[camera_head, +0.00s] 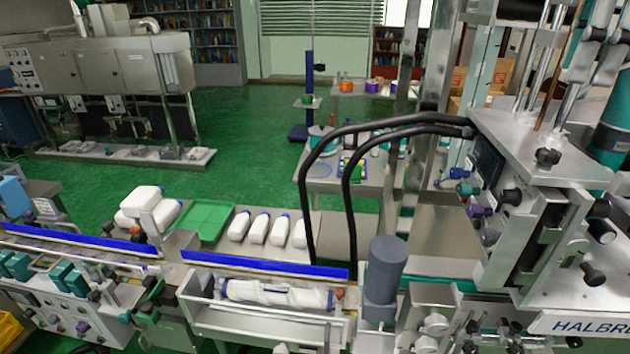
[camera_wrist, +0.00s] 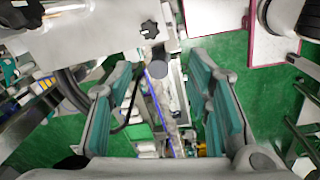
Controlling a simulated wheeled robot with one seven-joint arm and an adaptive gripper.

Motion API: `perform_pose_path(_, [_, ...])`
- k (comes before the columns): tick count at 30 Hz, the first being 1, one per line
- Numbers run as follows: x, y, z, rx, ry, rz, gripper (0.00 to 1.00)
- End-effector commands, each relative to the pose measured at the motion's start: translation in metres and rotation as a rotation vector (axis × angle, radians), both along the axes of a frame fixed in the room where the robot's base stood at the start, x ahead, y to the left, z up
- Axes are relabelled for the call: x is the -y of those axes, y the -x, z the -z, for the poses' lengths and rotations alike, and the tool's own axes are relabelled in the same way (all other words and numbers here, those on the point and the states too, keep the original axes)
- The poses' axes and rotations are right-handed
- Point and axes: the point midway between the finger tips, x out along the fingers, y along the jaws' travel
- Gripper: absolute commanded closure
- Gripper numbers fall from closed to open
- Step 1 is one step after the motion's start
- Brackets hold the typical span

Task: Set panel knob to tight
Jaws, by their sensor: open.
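My gripper (camera_wrist: 160,80) shows in the wrist view. Its two teal-padded fingers stand wide apart, with nothing between the pads. The machine shows small and far off beyond the gap. In the head view, the right-hand machine (camera_head: 530,155) has a panel side with a blue knob (camera_head: 464,188), a purple knob (camera_head: 478,211) and dark knobs. A lower-left control panel (camera_head: 60,310) also carries a purple knob (camera_head: 82,327) and small controls. I cannot tell which knob is the panel knob, or read any tight mark or setting. I cannot make out my gripper in the head view.
A conveyor with blue rails (camera_head: 265,265) crosses the front. Black hoses (camera_head: 345,135) arch to the right-hand machine. A grey cylinder (camera_head: 384,270) rises at front centre. Green floor (camera_head: 250,130) lies open behind.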

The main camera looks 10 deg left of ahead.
Motion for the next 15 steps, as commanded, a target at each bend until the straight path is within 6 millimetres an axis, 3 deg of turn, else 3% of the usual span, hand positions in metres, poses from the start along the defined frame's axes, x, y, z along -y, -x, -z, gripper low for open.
perform_pose_path(15, [-0.025, 0.053, 0.045, 0.153, -0.037, 0.426, 0.54])
